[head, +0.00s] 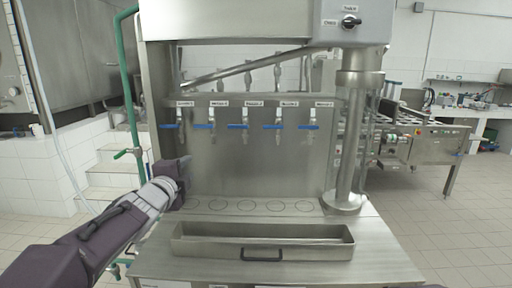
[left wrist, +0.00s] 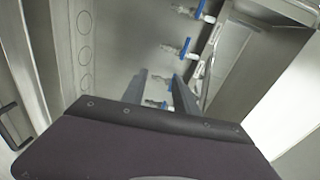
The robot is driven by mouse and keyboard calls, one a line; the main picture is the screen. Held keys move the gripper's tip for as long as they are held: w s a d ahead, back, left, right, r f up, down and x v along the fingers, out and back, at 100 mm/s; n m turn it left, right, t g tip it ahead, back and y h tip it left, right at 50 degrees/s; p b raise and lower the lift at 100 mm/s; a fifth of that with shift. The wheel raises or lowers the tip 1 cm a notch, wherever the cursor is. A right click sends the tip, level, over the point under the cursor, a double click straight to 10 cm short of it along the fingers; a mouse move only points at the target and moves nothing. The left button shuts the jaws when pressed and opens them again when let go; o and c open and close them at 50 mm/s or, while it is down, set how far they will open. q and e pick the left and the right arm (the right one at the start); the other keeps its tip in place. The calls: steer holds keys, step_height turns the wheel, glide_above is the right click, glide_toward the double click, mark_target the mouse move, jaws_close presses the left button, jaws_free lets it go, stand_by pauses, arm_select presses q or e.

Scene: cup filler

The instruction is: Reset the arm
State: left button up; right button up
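My left arm reaches in from the lower left in the head view. Its gripper (head: 184,168) is at the left side of the steel cup filler (head: 250,165), a little above the counter. In the left wrist view the two dark fingers (left wrist: 162,88) stand apart with nothing held between them. A row of taps with blue handles (head: 245,127) is on the filler's back panel, to the right of and above my gripper. The taps also show in the left wrist view (left wrist: 187,47). My right gripper is not in view.
The counter has several marked circles (head: 246,205) in a row and no cups on them. A long steel tray (head: 262,251) with a black handle lies in front. A thick steel column (head: 345,150) stands at the right. A green pipe (head: 128,80) runs at the left.

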arm_select(q)
steer(key=s+f+n+g+y, duration=0.1)
steer(key=s+f+n+g, duration=0.35)
steer(key=f, duration=0.75)
steer(key=s+f+n+g+y, duration=0.1)
steer(key=s+f+n+g, duration=0.4)
steer(key=f, duration=0.6)
steer(key=s+f+n+g, duration=0.3)
steer(key=s+f, duration=0.3)
steer(key=s, duration=0.4)
steer(key=s+d+f+n+g+p, duration=0.1)
steer(key=s+f+n+g, duration=0.2)
steer(key=s+f+n, duration=0.3)
steer(key=s, duration=0.4)
steer(key=shift+f+h, duration=0.2)
steer(key=shift+h, duration=0.2)
